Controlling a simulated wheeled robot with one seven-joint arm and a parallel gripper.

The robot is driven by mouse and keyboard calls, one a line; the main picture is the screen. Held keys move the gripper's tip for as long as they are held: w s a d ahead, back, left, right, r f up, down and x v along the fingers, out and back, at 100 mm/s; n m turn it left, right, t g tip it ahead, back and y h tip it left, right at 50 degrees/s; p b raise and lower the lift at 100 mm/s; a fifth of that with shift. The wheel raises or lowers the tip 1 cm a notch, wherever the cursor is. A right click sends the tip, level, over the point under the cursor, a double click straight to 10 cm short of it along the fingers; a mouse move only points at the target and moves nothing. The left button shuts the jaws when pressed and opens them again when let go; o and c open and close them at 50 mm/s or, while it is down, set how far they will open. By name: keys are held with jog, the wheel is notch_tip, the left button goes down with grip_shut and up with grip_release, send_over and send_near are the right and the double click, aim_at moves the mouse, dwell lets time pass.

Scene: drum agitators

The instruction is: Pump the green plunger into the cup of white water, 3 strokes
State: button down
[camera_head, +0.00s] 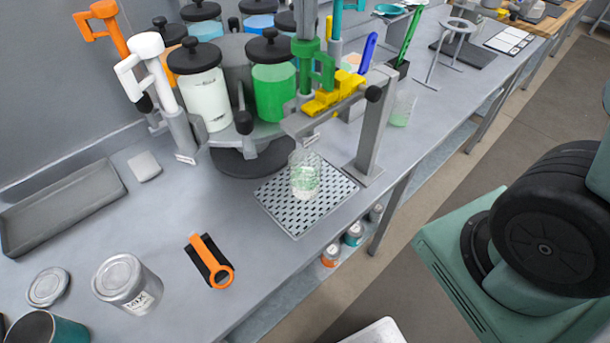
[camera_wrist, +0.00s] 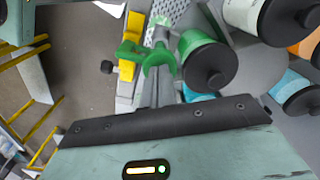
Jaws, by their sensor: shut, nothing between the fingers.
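The green plunger (camera_head: 308,70) stands upright beside the yellow clamp (camera_head: 335,95) on the grey stand, above the cup. The clear cup (camera_head: 304,180) sits on the perforated tray; a pale greenish-white liquid shows in it. In the wrist view the green plunger (camera_wrist: 155,62) shows just past the fingertips of my gripper (camera_wrist: 158,82). My gripper is shut and empty; whether it touches the plunger I cannot tell.
The white jar (camera_head: 206,98) and green jar (camera_head: 272,88) stand on a round rack, with white and orange plungers at its left. An orange-and-black tool (camera_head: 211,262), a tin (camera_head: 127,283) and a grey tray (camera_head: 62,207) lie on the bench.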

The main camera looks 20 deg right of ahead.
jog(key=shift+r+p, duration=1.95)
jog(key=shift+r, duration=0.3)
jog(key=shift+f, duration=0.25)
jog(key=shift+f+b, duration=1.65)
jog(key=shift+f, duration=0.5)
jog(key=shift+r, duration=0.15)
jog(key=shift+r+p, duration=2.1)
jog(key=shift+r, duration=0.1)
